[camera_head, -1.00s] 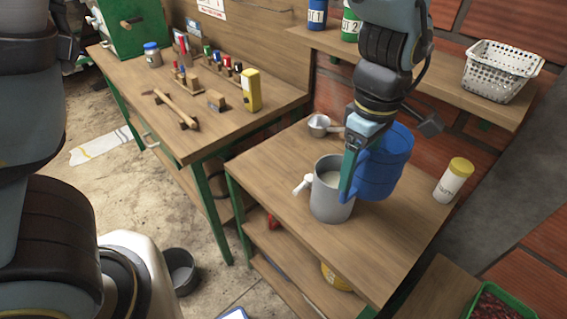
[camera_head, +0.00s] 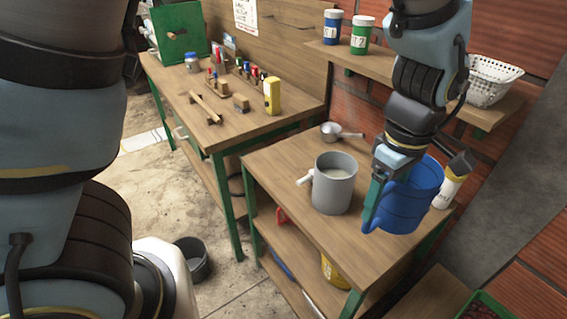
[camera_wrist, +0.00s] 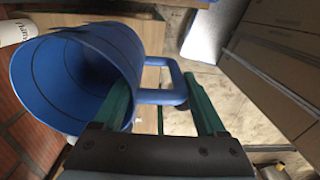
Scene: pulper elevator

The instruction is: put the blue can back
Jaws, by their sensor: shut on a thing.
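The blue can (camera_head: 412,200) is a wide, open vessel with a side handle. In the head view it is at the right of the bench, to the right of the grey pot (camera_head: 335,190). My gripper (camera_head: 372,212) is shut on its handle. In the wrist view the blue can (camera_wrist: 115,45) shows its hollow inside, and the handle passes between the green fingers of my gripper (camera_wrist: 168,100). No contents show in the part I see. I cannot tell whether its bottom touches the bench. My arm hides part of it in the head view.
The grey pot holds pale liquid. A steel scoop (camera_head: 335,132) lies behind it. A white bottle (camera_head: 447,190) stands close behind the can. The shelf above carries a blue jar (camera_head: 332,30), a green jar (camera_head: 361,38) and a white basket (camera_head: 487,85).

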